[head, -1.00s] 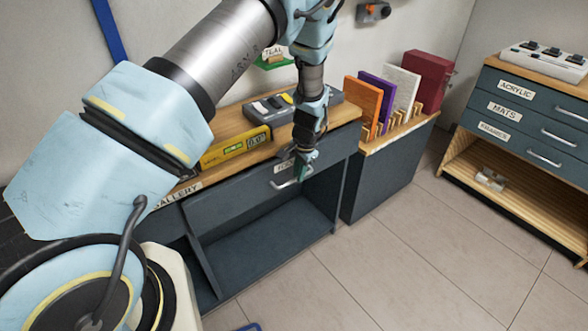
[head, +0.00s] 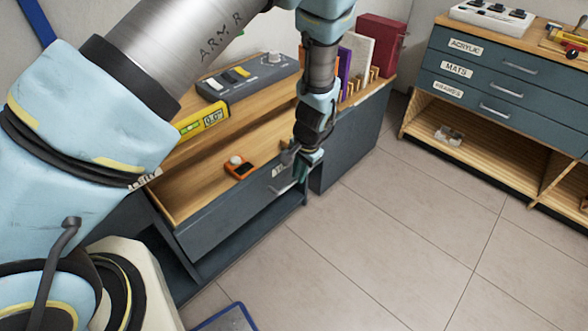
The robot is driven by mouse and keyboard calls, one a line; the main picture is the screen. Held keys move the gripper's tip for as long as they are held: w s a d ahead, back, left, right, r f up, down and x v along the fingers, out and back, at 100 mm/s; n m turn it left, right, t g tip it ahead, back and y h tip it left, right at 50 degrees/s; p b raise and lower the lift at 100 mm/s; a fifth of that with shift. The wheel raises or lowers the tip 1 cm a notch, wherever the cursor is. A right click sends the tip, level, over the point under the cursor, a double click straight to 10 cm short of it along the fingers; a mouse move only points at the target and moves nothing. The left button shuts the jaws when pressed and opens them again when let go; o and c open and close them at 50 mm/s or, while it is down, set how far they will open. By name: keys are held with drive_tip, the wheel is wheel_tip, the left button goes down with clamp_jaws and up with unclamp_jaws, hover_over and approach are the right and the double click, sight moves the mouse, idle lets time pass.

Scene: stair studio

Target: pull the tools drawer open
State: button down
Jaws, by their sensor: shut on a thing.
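The tools drawer (head: 225,217) is a dark blue-grey front with a wooden inside, and it stands pulled out from the bench. Its white label is mostly hidden behind my gripper. An orange device with a round pale knob (head: 240,167) lies inside the drawer. My gripper (head: 301,172) points down at the drawer front's right part and is shut on the drawer's handle (head: 281,189), of which only a part shows beside the fingers.
A yellow level (head: 203,121) and a grey control box (head: 248,80) lie on the bench top. A rack with upright boards (head: 358,62) stands behind my gripper. A second cabinet (head: 500,75) is at the right. Tiled floor (head: 400,230) in front is clear.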

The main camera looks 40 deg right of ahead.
drive_tip(key=c, duration=0.9)
unclamp_jaws()
drive_tip(key=r, duration=0.3)
drive_tip(key=s+r+b, duration=0.1)
drive_tip(key=r, duration=0.3)
drive_tip(key=s+r+b, duration=0.1)
drive_tip(key=r, duration=0.2)
drive_tip(key=shift+d+r, duration=0.2)
drive_tip(key=shift+r, duration=0.1)
drive_tip(key=shift+w, duration=0.1)
